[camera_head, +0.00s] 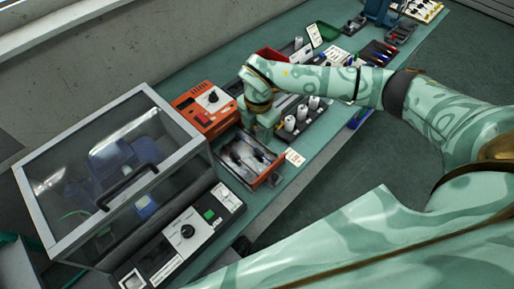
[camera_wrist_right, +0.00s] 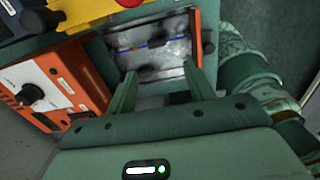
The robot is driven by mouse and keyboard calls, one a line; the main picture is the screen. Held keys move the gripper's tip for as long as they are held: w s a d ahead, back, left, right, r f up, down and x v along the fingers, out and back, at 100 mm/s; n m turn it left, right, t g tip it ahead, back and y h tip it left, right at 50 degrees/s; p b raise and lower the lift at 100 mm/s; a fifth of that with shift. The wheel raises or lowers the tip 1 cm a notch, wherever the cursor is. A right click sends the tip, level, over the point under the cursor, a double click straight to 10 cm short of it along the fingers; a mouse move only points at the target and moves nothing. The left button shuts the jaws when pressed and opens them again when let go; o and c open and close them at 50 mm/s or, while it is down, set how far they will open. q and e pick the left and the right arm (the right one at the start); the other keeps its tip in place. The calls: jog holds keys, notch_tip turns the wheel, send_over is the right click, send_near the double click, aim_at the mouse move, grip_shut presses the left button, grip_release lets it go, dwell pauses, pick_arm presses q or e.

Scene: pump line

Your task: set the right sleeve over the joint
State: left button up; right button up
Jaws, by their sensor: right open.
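My right gripper (camera_head: 264,132) is open over the far right corner of an orange-framed tray (camera_head: 270,179). In the right wrist view, the open, empty gripper (camera_wrist_right: 160,75) has its two fingers spread in front of this tray (camera_wrist_right: 196,38). The tray has a pale grey floor. A thin line, blue and dark in parts, runs across it in the wrist view, with a small dark piece (camera_wrist_right: 157,43) near its middle. This may be the joint and a sleeve; it is too small to tell which is which. My left gripper is not in view.
An orange box with a knob (camera_head: 205,110) stands left of the gripper. A clear-lidded case (camera_head: 110,165) and a control panel (camera_head: 190,231) lie further left. White spools (camera_head: 290,123) stand in a dark rack right of the gripper.

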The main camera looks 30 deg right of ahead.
aim_at(257, 153)
jog(key=f+b, duration=0.1)
jog(key=f, duration=0.8)
jog(key=shift+w+f+b, duration=0.15)
jog(key=shift+w+b, duration=0.05)
jog(key=shift+b, duration=0.2)
jog(key=shift+w+f, duration=0.1)
jog(key=shift+f, duration=0.35)
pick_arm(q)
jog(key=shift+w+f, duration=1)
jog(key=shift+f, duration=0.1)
